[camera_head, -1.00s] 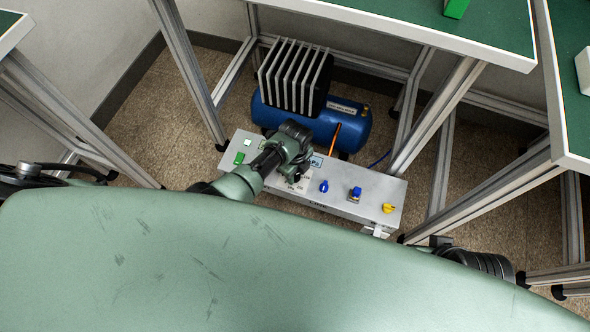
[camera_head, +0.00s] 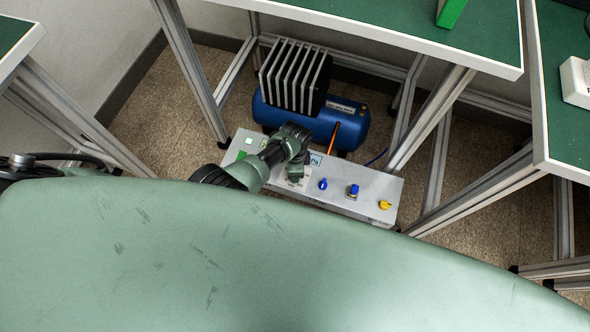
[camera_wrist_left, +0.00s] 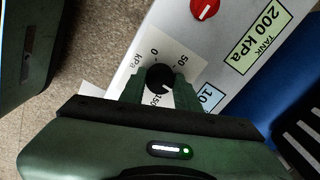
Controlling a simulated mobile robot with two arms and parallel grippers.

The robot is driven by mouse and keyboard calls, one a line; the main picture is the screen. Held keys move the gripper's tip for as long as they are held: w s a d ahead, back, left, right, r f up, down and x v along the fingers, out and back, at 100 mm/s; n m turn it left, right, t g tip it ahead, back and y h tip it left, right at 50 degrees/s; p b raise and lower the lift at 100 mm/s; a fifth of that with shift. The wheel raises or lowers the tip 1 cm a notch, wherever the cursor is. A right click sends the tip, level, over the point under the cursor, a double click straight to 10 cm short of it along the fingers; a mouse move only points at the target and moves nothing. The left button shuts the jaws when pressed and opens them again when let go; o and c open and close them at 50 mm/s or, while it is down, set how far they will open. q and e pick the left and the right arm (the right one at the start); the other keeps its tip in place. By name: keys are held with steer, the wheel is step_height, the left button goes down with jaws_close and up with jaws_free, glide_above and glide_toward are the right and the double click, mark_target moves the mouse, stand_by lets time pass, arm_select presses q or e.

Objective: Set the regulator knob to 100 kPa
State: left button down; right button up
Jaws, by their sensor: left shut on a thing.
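The regulator knob (camera_wrist_left: 160,78) is small, round and black, on a white dial (camera_wrist_left: 183,72) marked 0, 50, 150 and kPa in the left wrist view. My left gripper (camera_wrist_left: 161,84) is shut on it, a finger at each side. The knob's pointer is too small to read surely, and the fingers cover part of the dial. In the head view my left gripper (camera_head: 296,168) is down at the grey control box (camera_head: 340,200) and hides the knob. My right gripper is not in view.
On the box are a blue knob (camera_head: 323,184), another blue control (camera_head: 353,191) and a yellow knob (camera_head: 385,204). A red knob (camera_wrist_left: 205,8) and a "TANK 200 kPa" label (camera_wrist_left: 257,38) are near the dial. A blue tank (camera_head: 335,118) stands behind; table legs flank the box.

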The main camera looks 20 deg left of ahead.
arm_select(q)
steer(key=shift+n, duration=0.3)
steer(key=c, duration=1)
jaws_free()
